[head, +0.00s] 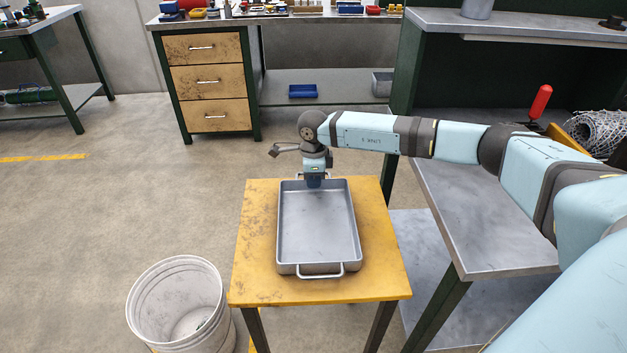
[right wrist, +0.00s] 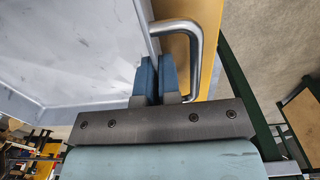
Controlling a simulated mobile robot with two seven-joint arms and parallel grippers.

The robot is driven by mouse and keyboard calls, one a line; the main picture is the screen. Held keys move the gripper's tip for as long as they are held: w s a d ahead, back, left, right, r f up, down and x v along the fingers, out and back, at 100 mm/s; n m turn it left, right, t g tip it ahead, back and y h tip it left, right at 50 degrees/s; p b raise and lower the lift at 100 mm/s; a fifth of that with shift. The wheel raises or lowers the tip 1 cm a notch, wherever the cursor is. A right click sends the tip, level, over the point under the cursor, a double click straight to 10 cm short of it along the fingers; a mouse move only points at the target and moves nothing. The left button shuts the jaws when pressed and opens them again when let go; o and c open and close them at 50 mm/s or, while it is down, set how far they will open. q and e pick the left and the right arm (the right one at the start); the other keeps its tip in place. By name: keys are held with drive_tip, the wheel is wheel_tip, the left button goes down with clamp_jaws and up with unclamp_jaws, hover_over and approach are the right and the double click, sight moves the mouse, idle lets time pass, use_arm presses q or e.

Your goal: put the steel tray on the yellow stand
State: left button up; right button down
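The steel tray (head: 318,235) is a grey rectangular pan with a loop handle at each short end. In the head view it is over the top of the yellow stand (head: 375,272) and appears to rest flat on it, within the edges. My right gripper (head: 313,183) points down at the tray's far end. In the right wrist view the blue fingers (right wrist: 158,72) are close together with the tray's end wall between them, one finger inside the tray and one inside the loop of the handle (right wrist: 193,62). The tray is empty. My left gripper is not in view.
A white bucket (head: 178,300) stands on the floor left of the stand. A grey metal bench (head: 480,215) is close on the right, under my right arm. A drawer workbench (head: 210,85) stands behind.

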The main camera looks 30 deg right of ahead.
drive_tip(key=shift+r, duration=0.15)
drive_tip(key=c, duration=1.3)
unclamp_jaws()
drive_tip(key=shift+r, duration=0.35)
use_arm(q)
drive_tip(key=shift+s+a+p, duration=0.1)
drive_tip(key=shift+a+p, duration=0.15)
drive_tip(key=shift+p, duration=0.85)
use_arm(e)
wheel_tip(320, 180, up, 11)
drive_tip(key=shift+r, duration=0.15)
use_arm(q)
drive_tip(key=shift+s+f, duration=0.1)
